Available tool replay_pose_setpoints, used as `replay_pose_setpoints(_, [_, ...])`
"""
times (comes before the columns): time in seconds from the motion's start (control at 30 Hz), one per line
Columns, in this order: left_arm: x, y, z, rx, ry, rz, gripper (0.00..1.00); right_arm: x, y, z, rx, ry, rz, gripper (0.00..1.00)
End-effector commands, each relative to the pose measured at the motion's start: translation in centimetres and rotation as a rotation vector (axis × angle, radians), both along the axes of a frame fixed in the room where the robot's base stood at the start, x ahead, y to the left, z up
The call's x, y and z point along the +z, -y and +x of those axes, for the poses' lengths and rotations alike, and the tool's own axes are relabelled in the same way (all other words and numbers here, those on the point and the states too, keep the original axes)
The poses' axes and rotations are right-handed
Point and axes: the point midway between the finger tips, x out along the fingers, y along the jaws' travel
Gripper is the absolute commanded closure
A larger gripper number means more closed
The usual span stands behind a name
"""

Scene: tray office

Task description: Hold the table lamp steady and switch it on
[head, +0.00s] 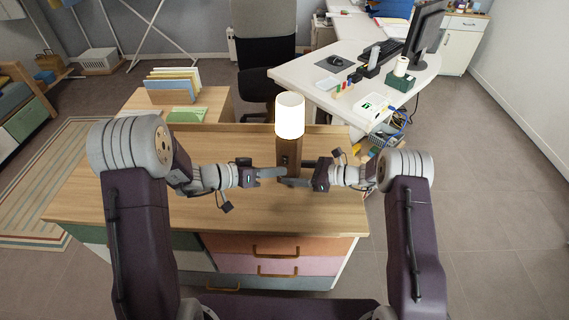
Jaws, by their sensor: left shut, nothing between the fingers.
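The table lamp (290,118) stands upright on the wooden cabinet top, with a white cylindrical shade and a brown block-like body. Its shade glows bright white, so it is lit. My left gripper (283,173) comes in from the left, shut and empty, with its tips at the front of the lamp's lower body; I cannot tell if they touch it. My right gripper (295,173) comes in from the right with one finger in front of the lower body and the other at its far side, shut on the lamp. The grippers partly hide the lamp's foot and switch area.
The wooden cabinet top (110,205) is clear to the left. Behind it stand a file rack (173,97) and a dark chair (264,60). A white desk (305,75) with a monitor (424,33) and keyboard is at back right.

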Motion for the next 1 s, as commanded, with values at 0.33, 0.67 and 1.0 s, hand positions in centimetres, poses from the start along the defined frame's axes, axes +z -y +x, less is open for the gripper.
replay_pose_setpoints(0.33, [0.4,-0.8,-2.6,0.001,-0.002,-0.001,1.0,0.1,0.0,0.0,0.0,0.0,0.001,0.63])
replay_pose_setpoints(0.67, [0.6,-1.5,-4.8,0.0,-0.001,0.0,1.0,0.1,0.0,0.0,0.0,0.0,0.001,0.63])
replay_pose_setpoints(1.0, [0.6,-1.5,-4.7,0.0,0.0,0.0,1.0,0.1,0.0,0.0,0.0,0.0,0.001,0.32])
